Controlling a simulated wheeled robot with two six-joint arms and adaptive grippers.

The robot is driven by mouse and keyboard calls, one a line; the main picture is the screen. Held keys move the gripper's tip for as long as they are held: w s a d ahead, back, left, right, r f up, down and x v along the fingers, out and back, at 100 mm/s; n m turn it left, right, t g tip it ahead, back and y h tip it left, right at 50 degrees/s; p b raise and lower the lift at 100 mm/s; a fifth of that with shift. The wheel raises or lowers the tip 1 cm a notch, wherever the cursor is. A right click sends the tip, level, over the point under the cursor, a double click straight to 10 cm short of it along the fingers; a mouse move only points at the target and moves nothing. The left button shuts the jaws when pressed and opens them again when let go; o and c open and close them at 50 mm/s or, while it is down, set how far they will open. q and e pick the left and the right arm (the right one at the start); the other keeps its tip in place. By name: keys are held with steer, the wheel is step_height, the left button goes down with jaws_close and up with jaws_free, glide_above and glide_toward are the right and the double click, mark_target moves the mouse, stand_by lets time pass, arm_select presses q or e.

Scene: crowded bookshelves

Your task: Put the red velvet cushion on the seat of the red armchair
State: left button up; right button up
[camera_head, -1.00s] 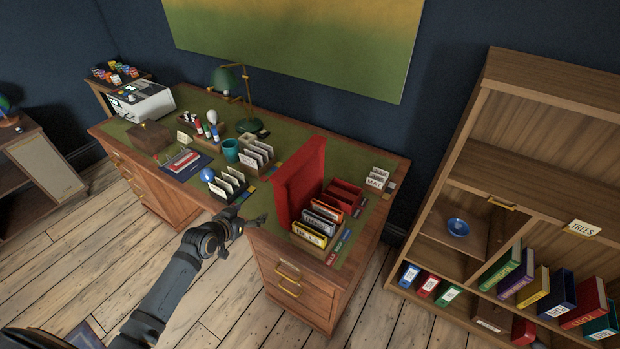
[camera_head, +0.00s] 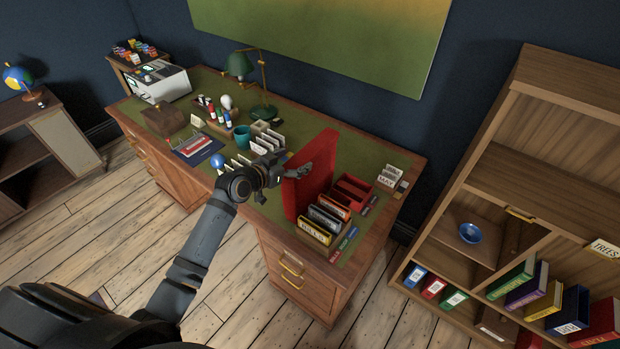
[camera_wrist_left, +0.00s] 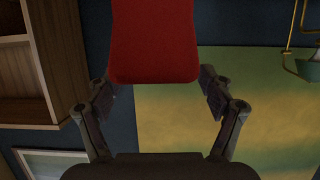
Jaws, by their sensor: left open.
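The red velvet cushion (camera_head: 312,172) stands upright on the desk, beside a row of labelled files. My left gripper (camera_head: 290,172) is at the cushion's left side near its upper part, with one finger showing against the red face. In the left wrist view, the cushion (camera_wrist_left: 155,40) reaches in between the two spread fingers of the left gripper (camera_wrist_left: 157,84). The fingers are open, with a small gap visible beside the cushion. The red armchair is not in view. My right gripper is not in view.
The desk (camera_head: 375,240) is crowded: files (camera_head: 318,228), a red tray (camera_head: 352,190), a green lamp (camera_head: 240,65), a teal cup (camera_head: 242,136) and a blue ball (camera_head: 217,161). A bookshelf (camera_head: 480,190) stands at right. The wooden floor (camera_head: 120,240) in front is bare.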

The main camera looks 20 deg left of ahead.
mark_target(305, 155)
arm_select(q)
steer(key=shift+w+d+f, duration=0.2)
steer(key=shift+w, duration=0.35)
steer(key=shift+w+d+r+p, duration=0.1)
steer(key=shift+w+d+p, duration=0.2)
steer(key=shift+w+p, duration=0.2)
steer(key=shift+w+d+p, duration=0.25)
steer(key=shift+w+p, duration=0.2)
steer(key=shift+w, duration=0.05)
steer(key=shift+w+d+f, duration=0.2)
steer(key=shift+w+f, duration=0.15)
steer(key=shift+w, duration=0.1)
steer(key=shift+w+d+f, duration=0.15)
steer(key=shift+w+f, duration=0.15)
steer(key=shift+w, duration=0.15)
steer(key=shift+w+f, duration=0.15)
steer(key=shift+w, duration=0.05)
steer(key=shift+s, duration=0.15)
steer(key=c, duration=1)
jaws_close()
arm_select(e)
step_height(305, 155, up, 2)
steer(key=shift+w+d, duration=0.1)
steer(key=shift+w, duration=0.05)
